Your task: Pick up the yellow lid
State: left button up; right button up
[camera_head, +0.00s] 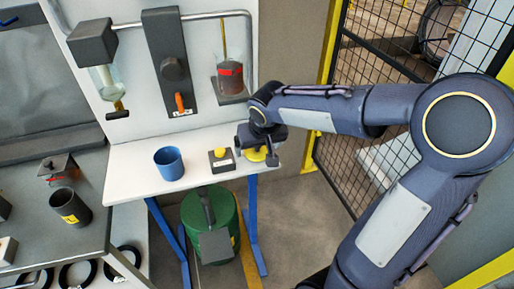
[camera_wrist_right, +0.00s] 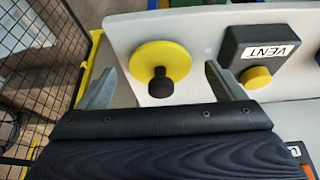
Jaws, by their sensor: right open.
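The yellow lid (camera_wrist_right: 168,59) is a round disc with a black knob (camera_wrist_right: 162,85), lying on the white table. In the head view the lid (camera_head: 257,154) is near the table's right end, partly hidden by my right gripper (camera_head: 259,152). In the right wrist view my right gripper (camera_wrist_right: 160,85) is open, with one finger on each side of the knob and nothing held. I cannot tell the exact gap between the fingers and the lid. My left gripper is not in view.
A dark box labelled VENT (camera_wrist_right: 262,52) with a yellow button stands close beside the lid. A blue cup (camera_head: 169,163) stands further left on the white table (camera_head: 135,160). A green bin (camera_head: 208,222) is below. A black mesh fence (camera_head: 385,80) stands at the right.

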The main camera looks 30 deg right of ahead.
jog(key=shift+w+f, duration=0.15)
jog(key=shift+f, duration=0.35)
jog(key=c, duration=1.1)
jog(key=shift+o, duration=0.2)
jog(key=shift+r, duration=0.2)
